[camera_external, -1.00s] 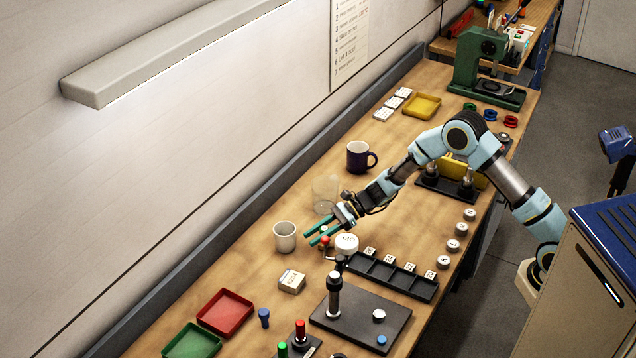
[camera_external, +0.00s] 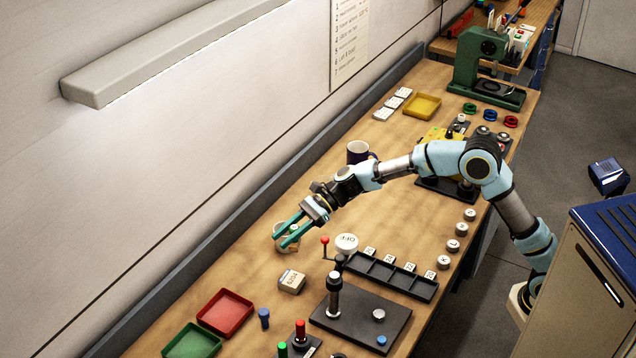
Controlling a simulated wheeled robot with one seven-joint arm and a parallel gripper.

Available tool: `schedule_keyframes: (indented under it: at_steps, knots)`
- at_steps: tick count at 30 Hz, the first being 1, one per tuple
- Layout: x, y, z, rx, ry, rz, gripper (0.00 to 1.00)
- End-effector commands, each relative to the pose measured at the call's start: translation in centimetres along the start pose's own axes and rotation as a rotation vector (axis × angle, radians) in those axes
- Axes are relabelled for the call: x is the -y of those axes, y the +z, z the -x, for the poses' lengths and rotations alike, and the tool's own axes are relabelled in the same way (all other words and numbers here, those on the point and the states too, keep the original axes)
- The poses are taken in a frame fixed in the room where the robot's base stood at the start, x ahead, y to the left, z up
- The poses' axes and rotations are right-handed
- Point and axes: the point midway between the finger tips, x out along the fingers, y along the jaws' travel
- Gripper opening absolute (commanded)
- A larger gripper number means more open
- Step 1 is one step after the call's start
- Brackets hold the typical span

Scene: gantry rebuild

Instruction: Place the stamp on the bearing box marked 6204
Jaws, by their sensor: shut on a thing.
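A small pale box (camera_external: 291,283) with dark print that looks like 6204 lies on the bench just below the cup in the picture, apart from the gripper.
A red-knobbed lever (camera_external: 324,240) and a white round piece (camera_external: 346,243) stand right of the gripper. Red (camera_external: 226,330) and green (camera_external: 192,342) trays sit lower left. A dark mug (camera_external: 358,152) stands behind.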

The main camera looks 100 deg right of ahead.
Motion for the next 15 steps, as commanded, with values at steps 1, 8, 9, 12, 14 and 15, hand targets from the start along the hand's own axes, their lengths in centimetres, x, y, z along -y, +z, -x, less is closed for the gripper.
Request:
schedule_keyframes:
  at_steps: [1,8,9,12,14,15]
  knots:
    - [-0.7,0.2,-1.1,0.003,0.01,0.009,0.0]
    - [-2.0,0.2,-3.0,0.0,0.028,0.008,0.0]
    - [-2.0,-0.5,-3.3,0.0,0.028,0.008,0.0]
    - [-2.0,-2.1,-4.0,0.0,0.029,0.008,0.0]
    - [-2.0,-2.9,-4.3,0.001,0.028,0.008,0.0]
    - [-2.0,-3.3,-4.5,0.001,0.028,0.009,0.0]
